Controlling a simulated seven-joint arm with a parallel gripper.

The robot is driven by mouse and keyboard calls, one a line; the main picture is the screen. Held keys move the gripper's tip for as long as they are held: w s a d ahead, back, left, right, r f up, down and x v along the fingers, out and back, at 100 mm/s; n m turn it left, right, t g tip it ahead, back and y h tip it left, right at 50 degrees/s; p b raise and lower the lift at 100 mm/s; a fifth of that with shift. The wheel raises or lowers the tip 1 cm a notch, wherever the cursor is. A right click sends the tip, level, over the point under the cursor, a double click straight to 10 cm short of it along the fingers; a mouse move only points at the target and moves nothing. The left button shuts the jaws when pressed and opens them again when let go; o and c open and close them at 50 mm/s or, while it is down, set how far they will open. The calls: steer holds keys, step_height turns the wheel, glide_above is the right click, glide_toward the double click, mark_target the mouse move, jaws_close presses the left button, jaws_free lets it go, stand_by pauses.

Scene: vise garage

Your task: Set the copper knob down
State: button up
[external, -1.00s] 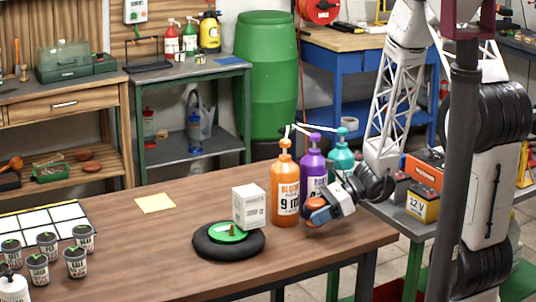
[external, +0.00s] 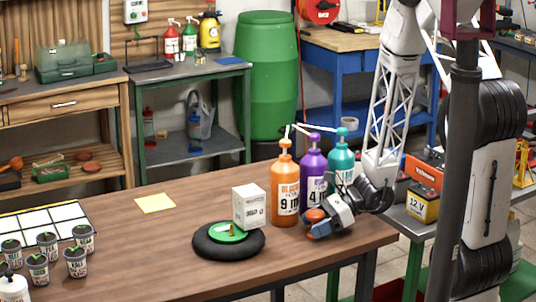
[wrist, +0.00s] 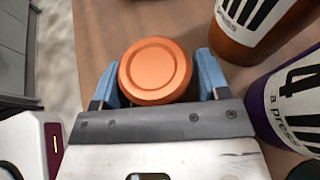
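The copper knob (wrist: 155,70), a round orange-copper cap, sits between the two blue fingers of my gripper (wrist: 158,82) in the wrist view. The fingers lie close against its sides, and I read them as shut on it. In the external view the copper knob (external: 316,215) and my gripper (external: 318,224) are low over the right part of the wooden table (external: 185,235), in front of the bottles. Whether the knob's underside touches the table is hidden.
Orange (external: 285,190), purple (external: 313,170) and teal (external: 342,160) pump bottles stand close behind my gripper. A white box (external: 249,206) stands by a black ring with a green disc (external: 228,240) to the left. The table's front right is clear, near its edge.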

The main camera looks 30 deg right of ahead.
steer(key=shift+o, duration=0.8)
steer(key=shift+r, duration=0.2)
steer(key=shift+v, duration=6)
steer(key=shift+f, duration=0.1)
